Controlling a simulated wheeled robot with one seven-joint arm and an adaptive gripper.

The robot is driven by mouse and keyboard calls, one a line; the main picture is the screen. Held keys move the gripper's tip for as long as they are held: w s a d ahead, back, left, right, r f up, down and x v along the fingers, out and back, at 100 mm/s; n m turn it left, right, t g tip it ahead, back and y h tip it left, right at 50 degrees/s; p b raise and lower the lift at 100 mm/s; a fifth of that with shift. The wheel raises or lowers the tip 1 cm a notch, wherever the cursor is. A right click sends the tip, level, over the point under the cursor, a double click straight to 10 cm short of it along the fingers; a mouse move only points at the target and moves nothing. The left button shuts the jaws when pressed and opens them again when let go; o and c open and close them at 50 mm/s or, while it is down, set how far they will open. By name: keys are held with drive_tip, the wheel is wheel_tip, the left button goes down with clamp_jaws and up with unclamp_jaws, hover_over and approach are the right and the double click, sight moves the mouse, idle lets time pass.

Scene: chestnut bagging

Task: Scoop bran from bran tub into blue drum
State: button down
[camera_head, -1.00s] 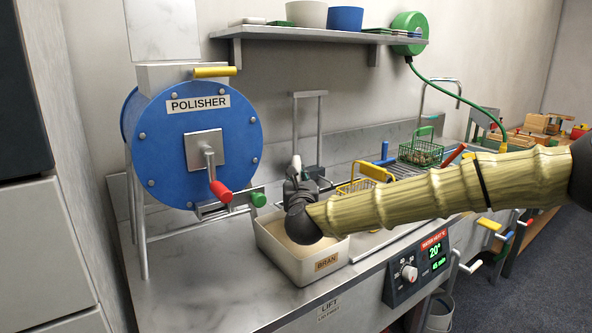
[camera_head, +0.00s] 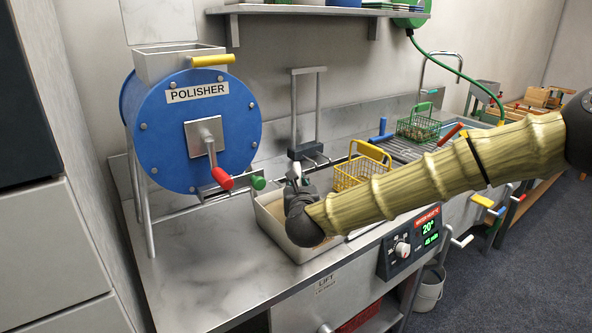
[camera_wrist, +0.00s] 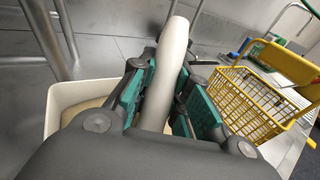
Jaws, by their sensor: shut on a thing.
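The blue drum (camera_head: 190,128) labelled POLISHER stands on legs at the left, with a steel hopper (camera_head: 165,63) on top and a red-knobbed crank on its front. The white bran tub (camera_head: 268,226) sits on the counter to its right, mostly hidden by my arm. In the wrist view its rim (camera_wrist: 52,112) and some tan bran (camera_wrist: 88,107) show at the left. My gripper (camera_head: 297,180) is over the tub. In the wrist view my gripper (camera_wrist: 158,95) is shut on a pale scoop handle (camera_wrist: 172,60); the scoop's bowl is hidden.
A yellow wire basket (camera_head: 360,172) stands just right of the tub, and a green basket (camera_head: 418,128) farther back. A steel frame (camera_head: 308,110) rises behind the tub. A shelf (camera_head: 320,10) hangs above. The counter left of the tub is clear.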

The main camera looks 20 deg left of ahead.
drive_tip(key=shift+w+f+g+h+p, duration=0.15)
drive_tip(key=shift+g+p, duration=0.2)
drive_tip(key=shift+p, duration=0.5)
drive_tip(key=shift+r+g+h+p, duration=0.15)
drive_tip(key=shift+g+p, duration=0.2)
drive_tip(key=shift+p, duration=0.5)
drive_tip(key=shift+a+f+p, duration=0.1)
drive_tip(key=shift+f+p, duration=0.1)
drive_tip(key=shift+p, duration=0.15)
drive_tip(key=shift+f+g+p, duration=0.2)
drive_tip(key=shift+g+p, duration=0.3)
drive_tip(key=shift+p, duration=0.55)
drive_tip(key=shift+f+g+h+p, duration=0.15)
drive_tip(key=shift+g+h+p, duration=0.15)
drive_tip(key=shift+p, duration=0.35)
drive_tip(key=shift+w+f+g+p, duration=0.15)
drive_tip(key=shift+g+p, duration=0.25)
drive_tip(key=shift+p, duration=0.65)
drive_tip(key=g+p, duration=0.1)
drive_tip(key=p, duration=0.4)
drive_tip(key=w+r+g+h+p, duration=0.1)
drive_tip(key=p, duration=0.4)
drive_tip(key=shift+w+a+r+g, duration=0.15)
drive_tip(key=shift+a+r+g, duration=0.05)
drive_tip(key=shift+a+g, duration=0.1)
